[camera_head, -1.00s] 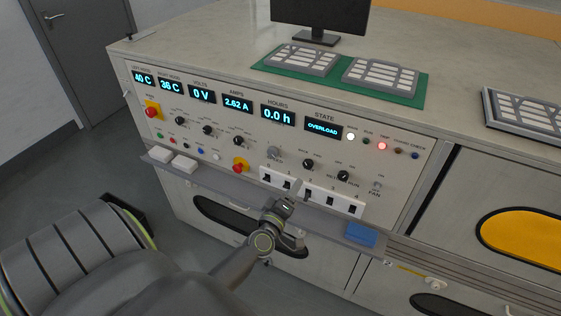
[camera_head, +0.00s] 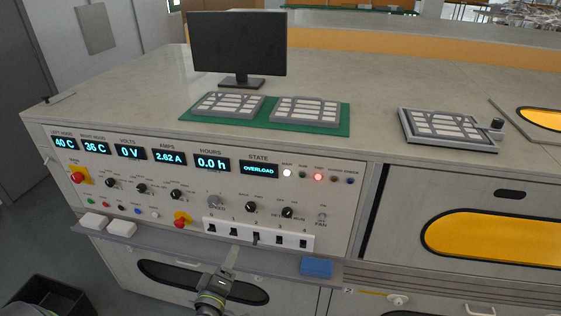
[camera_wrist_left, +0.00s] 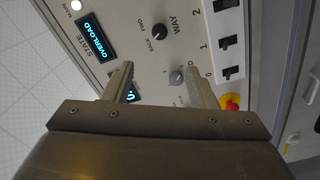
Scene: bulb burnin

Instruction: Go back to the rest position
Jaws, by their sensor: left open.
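My left gripper (camera_head: 224,270) is in front of the panel's lower ledge, below the row of black switches (camera_head: 257,238). It is open. In the left wrist view its two fingers (camera_wrist_left: 160,88) stand apart with nothing between them, facing the control panel (camera_wrist_left: 145,45). Knobs, the OVERLOAD display and some of the switches show beyond the fingers there. The control panel (camera_head: 345,218) shows 40 C, 36 C, 0 V, 2.62 A, 0.0 h and OVERLOAD in the head view. A white lamp (camera_head: 287,173) and a red lamp (camera_head: 318,177) are lit. My right gripper is not in view.
A blue block (camera_head: 316,267) and two white blocks (camera_head: 107,225) lie on the ledge (camera_head: 180,249). Red stop buttons (camera_head: 181,221) stick out from the panel. A monitor (camera_head: 237,45), a green mat (camera_head: 338,127) and trays are on top. A black bin (camera_head: 45,303) stands at lower left.

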